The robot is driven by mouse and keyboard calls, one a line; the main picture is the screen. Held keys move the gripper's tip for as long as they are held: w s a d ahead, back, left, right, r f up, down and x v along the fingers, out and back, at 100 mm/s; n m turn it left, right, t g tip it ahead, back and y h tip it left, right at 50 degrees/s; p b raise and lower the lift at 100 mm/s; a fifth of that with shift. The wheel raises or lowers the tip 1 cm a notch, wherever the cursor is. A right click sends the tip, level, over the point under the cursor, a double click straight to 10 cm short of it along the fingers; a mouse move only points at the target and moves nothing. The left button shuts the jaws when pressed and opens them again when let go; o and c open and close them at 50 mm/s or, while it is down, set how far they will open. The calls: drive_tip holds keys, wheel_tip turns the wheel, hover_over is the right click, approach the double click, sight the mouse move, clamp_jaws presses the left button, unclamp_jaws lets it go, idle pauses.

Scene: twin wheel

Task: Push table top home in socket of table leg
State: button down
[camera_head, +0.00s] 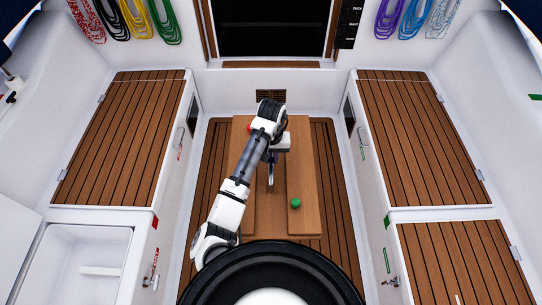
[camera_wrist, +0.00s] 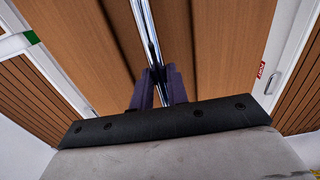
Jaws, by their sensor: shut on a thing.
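The brown wooden table top (camera_head: 301,150) lies over the cockpit floor in the middle of the head view. Its long panels also show in the wrist view (camera_wrist: 215,45), on both sides of a chrome bar (camera_wrist: 143,25). My gripper (camera_wrist: 158,85) is over the middle of the table top, its dark fingers shut on the chrome bar. In the head view the gripper (camera_head: 271,165) is partly covered by my arm. The table leg and its socket are hidden, so I cannot tell how the top sits on them.
A small green round object (camera_head: 296,203) lies on the right panel of the table top. Slatted benches stand at left (camera_head: 120,130) and right (camera_head: 425,130). An open white bin (camera_head: 85,260) is at lower left. Slatted floor (camera_head: 335,185) shows beside the table top.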

drive_tip(key=shift+f+b, duration=1)
drive_tip(key=shift+f, duration=1.25)
idle(0.8)
drive_tip(key=c, duration=1.4)
unclamp_jaws()
drive_tip(key=shift+o, duration=0.5)
drive_tip(key=shift+s+f, duration=0.1)
drive_tip(key=shift+f, duration=0.1)
wheel_tip(320, 180, up, 14)
drive_tip(key=p, duration=0.3)
drive_tip(key=shift+r+p, duration=0.1)
drive_tip(key=shift+p, duration=0.2)
